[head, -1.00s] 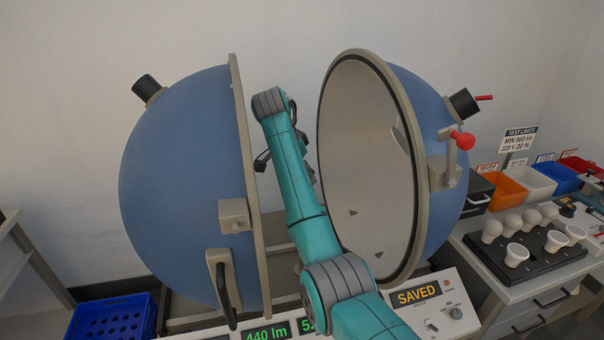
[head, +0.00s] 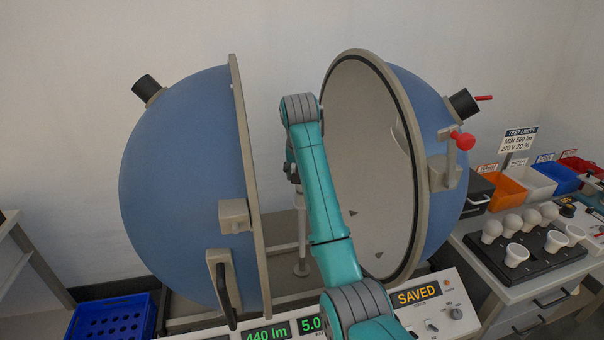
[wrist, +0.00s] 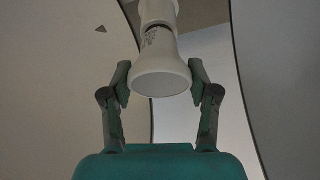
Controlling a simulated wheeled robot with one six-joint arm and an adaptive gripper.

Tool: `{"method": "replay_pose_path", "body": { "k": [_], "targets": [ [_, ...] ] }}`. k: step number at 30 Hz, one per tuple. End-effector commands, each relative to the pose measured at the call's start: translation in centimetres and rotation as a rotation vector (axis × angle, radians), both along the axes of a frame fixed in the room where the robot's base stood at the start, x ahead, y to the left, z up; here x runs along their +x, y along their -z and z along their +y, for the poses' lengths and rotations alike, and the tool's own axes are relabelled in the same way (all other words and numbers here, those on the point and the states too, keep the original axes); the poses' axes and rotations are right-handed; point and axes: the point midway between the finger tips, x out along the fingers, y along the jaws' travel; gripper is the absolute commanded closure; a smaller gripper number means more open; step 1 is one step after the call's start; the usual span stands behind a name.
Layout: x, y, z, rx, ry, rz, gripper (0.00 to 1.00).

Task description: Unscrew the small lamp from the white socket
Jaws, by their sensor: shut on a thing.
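The small lamp (wrist: 160,72) is white, with a flared body and a wide round face turned toward the wrist camera. Its narrow end meets the white socket (wrist: 158,10) at the top of the wrist view. A thin dark line shows where they meet. My gripper (wrist: 160,84) has one finger on each side of the lamp and is shut on it. In the head view my gripper (head: 292,172) is between the two sphere halves, mostly behind my arm.
The blue left half (head: 180,190) and the right half (head: 362,160) of a sphere stand open close on both sides. A pale post (head: 303,245) rises between them. A panel reads SAVED (head: 417,295). A black tray (head: 487,262) of bulbs and coloured bins (head: 498,190) are at right.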

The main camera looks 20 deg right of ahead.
Motion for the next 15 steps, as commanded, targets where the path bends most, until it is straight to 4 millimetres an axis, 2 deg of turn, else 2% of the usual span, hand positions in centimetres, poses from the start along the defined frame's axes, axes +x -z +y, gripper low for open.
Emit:
{"method": "replay_pose_path", "body": {
  "k": [15],
  "targets": [
    [-0.03,0.15,-0.2,0.001,-0.659,0.004,0.75]
  ]
}}
